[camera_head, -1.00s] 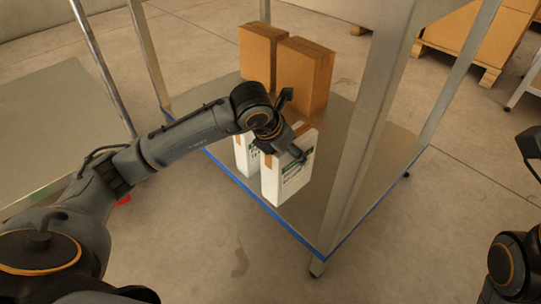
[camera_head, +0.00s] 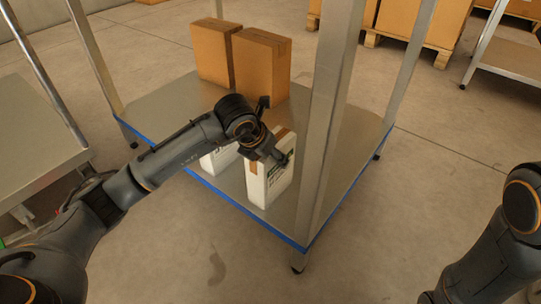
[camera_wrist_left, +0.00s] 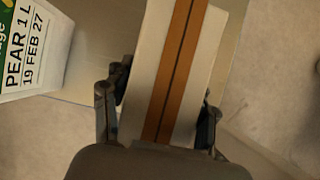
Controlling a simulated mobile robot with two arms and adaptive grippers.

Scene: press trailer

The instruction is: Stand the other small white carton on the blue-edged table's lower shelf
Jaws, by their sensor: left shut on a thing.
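My left gripper (camera_head: 275,156) is shut on a small white carton (camera_head: 260,188) with a brown tape strip. The carton is upright at the front edge of the lower shelf (camera_head: 229,197) of the blue-edged table; whether its base touches the shelf I cannot tell. In the left wrist view the fingers (camera_wrist_left: 160,112) grip both sides of the carton top (camera_wrist_left: 198,60). Another white carton (camera_head: 214,160) stands on the shelf just left of it, partly hidden by my arm; its printed label shows in the left wrist view (camera_wrist_left: 30,48). My right gripper is not in view.
Two brown boxes (camera_head: 261,65) stand at the back of the shelf. A metal table post (camera_head: 324,120) rises close to the right of the held carton. Another metal table (camera_head: 35,135) is at the left. Stacked boxes on pallets (camera_head: 420,30) stand behind.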

